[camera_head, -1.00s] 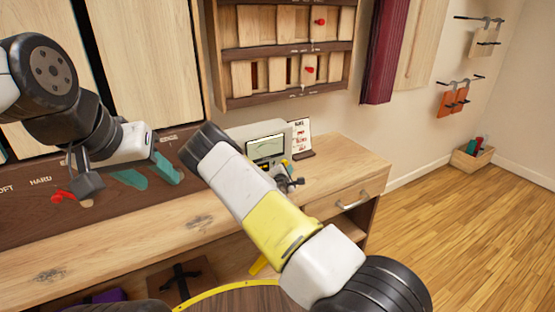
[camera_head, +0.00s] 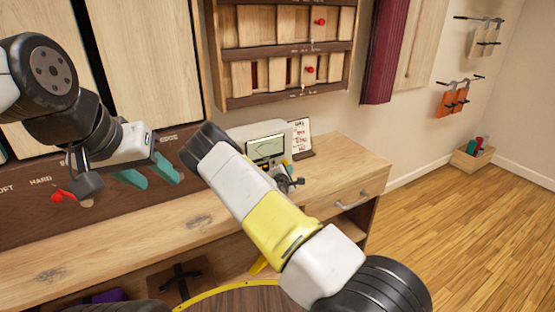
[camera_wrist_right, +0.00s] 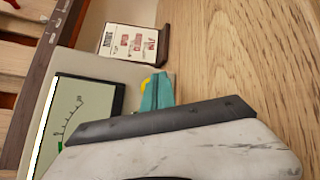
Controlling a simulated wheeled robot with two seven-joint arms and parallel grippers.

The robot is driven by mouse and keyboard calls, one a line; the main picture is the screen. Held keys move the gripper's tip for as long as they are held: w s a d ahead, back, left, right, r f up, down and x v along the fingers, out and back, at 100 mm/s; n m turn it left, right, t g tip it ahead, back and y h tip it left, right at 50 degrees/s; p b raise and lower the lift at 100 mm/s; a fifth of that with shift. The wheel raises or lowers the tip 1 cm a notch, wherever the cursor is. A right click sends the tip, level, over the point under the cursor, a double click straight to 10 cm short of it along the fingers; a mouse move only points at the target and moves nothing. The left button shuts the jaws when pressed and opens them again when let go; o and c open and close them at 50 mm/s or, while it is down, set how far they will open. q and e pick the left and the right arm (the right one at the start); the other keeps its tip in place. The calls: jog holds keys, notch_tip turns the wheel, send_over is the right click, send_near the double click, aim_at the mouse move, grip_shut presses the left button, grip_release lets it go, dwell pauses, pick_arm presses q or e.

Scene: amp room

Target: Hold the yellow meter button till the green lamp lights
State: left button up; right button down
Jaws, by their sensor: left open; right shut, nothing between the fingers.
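The meter (camera_head: 265,128) is a pale box with a light screen on the bench, partly behind my right arm. Its dial screen (camera_wrist_right: 68,108) fills the left of the right wrist view, with a small green patch at its lower edge. A bit of the yellow button (camera_wrist_right: 146,84) shows beside the teal fingertips of my right gripper (camera_wrist_right: 157,92), which mostly cover it. I cannot tell whether they touch. In the head view my right gripper (camera_head: 290,183) is shut and empty at the meter's front. My left gripper (camera_head: 150,172) is open and empty over the bench's left. I cannot make out a lit green lamp.
A small printed card (camera_head: 301,136) on a dark stand is beside the meter. A wooden rack (camera_head: 285,48) with red knobs hangs above. The bench top (camera_head: 345,165) is clear to the right, above a drawer with a metal handle (camera_head: 352,201).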

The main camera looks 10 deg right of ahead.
jog(key=shift+w, duration=0.15)
dwell(0.4)
jog(key=shift+w+a, duration=0.15)
jog(key=shift+w, duration=0.1)
jog(key=shift+w+a, duration=0.2)
jog(key=shift+w, duration=0.35)
dwell(2.1)
jog(key=shift+s, duration=0.2)
dwell(1.3)
jog(key=shift+s+d, duration=0.35)
jog(key=shift+s, duration=0.4)
jog(key=shift+s+d, duration=0.3)
jog(key=shift+s, duration=0.5)
jog(key=shift+s+d, duration=0.25)
jog(key=shift+s, duration=0.5)
jog(key=shift+s+d, duration=0.3)
jog(key=shift+s, duration=0.5)
